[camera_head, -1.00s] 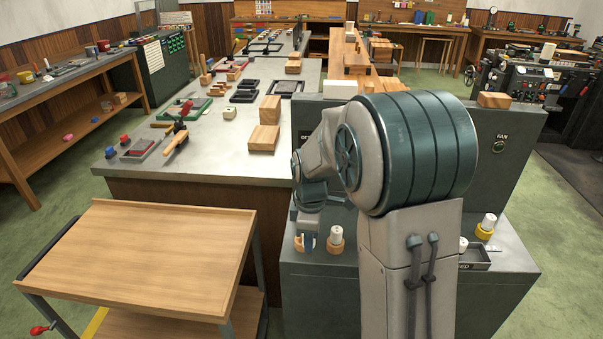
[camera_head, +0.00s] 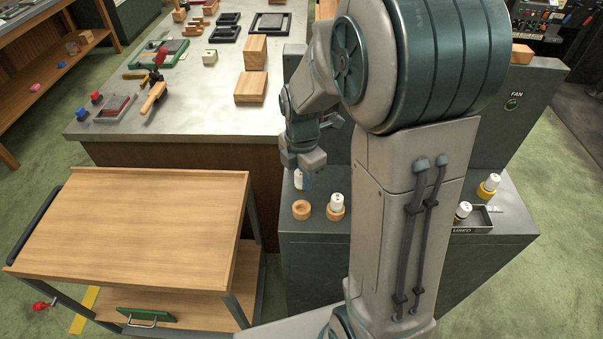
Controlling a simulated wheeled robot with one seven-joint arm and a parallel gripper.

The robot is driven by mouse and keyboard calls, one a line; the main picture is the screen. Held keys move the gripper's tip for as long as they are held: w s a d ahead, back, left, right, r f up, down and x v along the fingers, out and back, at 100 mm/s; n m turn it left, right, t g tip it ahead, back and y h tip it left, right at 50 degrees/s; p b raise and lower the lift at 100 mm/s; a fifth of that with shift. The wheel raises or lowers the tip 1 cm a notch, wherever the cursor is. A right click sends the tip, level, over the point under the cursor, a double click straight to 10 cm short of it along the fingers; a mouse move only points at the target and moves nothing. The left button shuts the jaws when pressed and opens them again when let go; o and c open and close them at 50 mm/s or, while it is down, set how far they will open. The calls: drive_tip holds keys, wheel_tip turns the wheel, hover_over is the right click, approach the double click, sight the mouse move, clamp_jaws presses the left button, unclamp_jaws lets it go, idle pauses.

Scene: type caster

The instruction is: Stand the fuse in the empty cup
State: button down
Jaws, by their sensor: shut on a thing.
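My gripper (camera_head: 306,179) points down over the dark bench and is shut on a white fuse (camera_head: 298,182), partly hidden behind the fingers. The empty cup (camera_head: 301,210) is a round wooden cup with a dark hole, on the bench just below the fuse in the picture. The fuse looks apart from the cup, but how far above or behind it is I cannot tell. To its right a similar cup (camera_head: 335,214) holds another white fuse (camera_head: 337,200) upright.
My arm hides the bench middle. At right, a yellow cup (camera_head: 485,194) holds a fuse (camera_head: 491,182); a dark tray (camera_head: 482,219) has a fuse (camera_head: 463,210) at its left end. A wooden-topped cart (camera_head: 130,230) stands at left, and a grey worktop (camera_head: 200,100) behind.

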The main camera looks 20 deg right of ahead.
sight(302, 191)
drive_tip(key=shift+d+f, duration=0.1)
drive_tip(key=shift+f+b, duration=2.4)
drive_tip(key=shift+f, duration=0.4)
drive_tip(key=shift+f+b, duration=1.45)
drive_tip(key=shift+f, duration=0.25)
drive_tip(key=c, duration=1)
unclamp_jaws()
drive_tip(key=shift+r, duration=0.1)
drive_tip(key=shift+c, duration=0.2)
wheel_tip(302, 191, up, 14)
drive_tip(key=shift+f, duration=0.1)
